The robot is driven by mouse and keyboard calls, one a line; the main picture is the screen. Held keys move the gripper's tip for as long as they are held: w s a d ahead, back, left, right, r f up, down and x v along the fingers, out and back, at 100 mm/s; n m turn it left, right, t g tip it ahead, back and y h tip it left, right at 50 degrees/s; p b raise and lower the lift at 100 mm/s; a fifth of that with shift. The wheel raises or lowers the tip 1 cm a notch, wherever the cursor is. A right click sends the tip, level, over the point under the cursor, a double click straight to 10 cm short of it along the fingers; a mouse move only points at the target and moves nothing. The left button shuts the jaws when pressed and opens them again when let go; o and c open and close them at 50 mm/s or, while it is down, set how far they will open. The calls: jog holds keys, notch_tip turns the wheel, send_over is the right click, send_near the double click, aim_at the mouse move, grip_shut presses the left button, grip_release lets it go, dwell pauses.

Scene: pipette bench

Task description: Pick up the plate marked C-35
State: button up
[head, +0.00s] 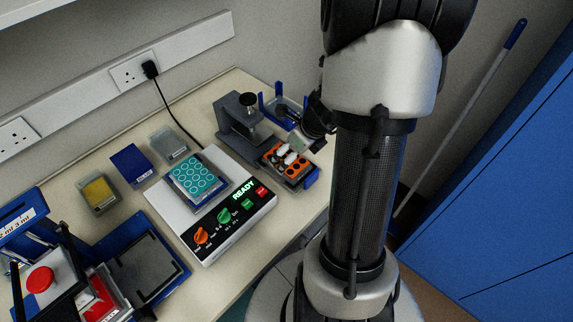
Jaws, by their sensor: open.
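No marking C-35 can be read on any plate from here. A teal plate with pale rings (196,177) lies on the white device (232,215), whose display reads READY. A red plate or box (104,300) is at the lower left, partly hidden by the apparatus there. My gripper (308,136) is open, small and mostly hidden beside my arm, close to the orange rack (300,168) at the bench's right end. I see nothing held in it, and whether it touches the rack cannot be told.
Yellow (99,194), blue (131,164) and grey (168,144) boxes stand left of the device. A dark grey stand (240,122) and a blue-cornered holder (283,108) are behind the rack. A blue-framed dark platform (145,268) is at the lower left. A blue cabinet (510,200) stands right.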

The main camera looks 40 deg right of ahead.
jog(key=b+x, duration=0.2)
jog(key=x, duration=0.2)
jog(key=shift+s+f, duration=0.15)
jog(key=c, duration=1.2)
jog(key=shift+r, duration=0.25)
notch_tip(320, 180, up, 20)
jog(key=p, duration=1.2)
jog(key=shift+f, duration=0.1)
jog(key=shift+c, duration=0.2)
